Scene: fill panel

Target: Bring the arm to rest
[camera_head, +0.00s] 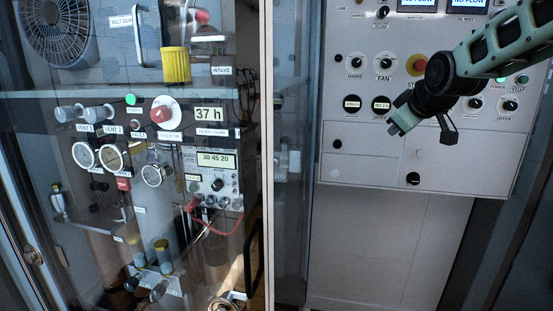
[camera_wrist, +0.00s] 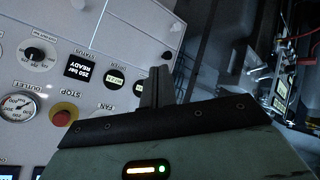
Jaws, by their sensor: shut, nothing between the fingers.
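My gripper (camera_head: 402,121) hangs in front of the grey control panel (camera_head: 365,150), at the end of my arm reaching in from the upper right. In the wrist view its dark fingers (camera_wrist: 157,84) are together, with nothing between them. The fingers look apart from the panel, though the exact gap is hard to judge. Part of the panel's knobs and labels is hidden behind my arm and gripper.
The panel bears a red stop button (camera_wrist: 65,115), a gauge (camera_wrist: 18,107), a READY display (camera_wrist: 82,68) and several knobs. A glass-fronted cabinet with valves and a yellow cap (camera_head: 175,65) stands at the left. The plain wall below the panel (camera_head: 390,245) is clear.

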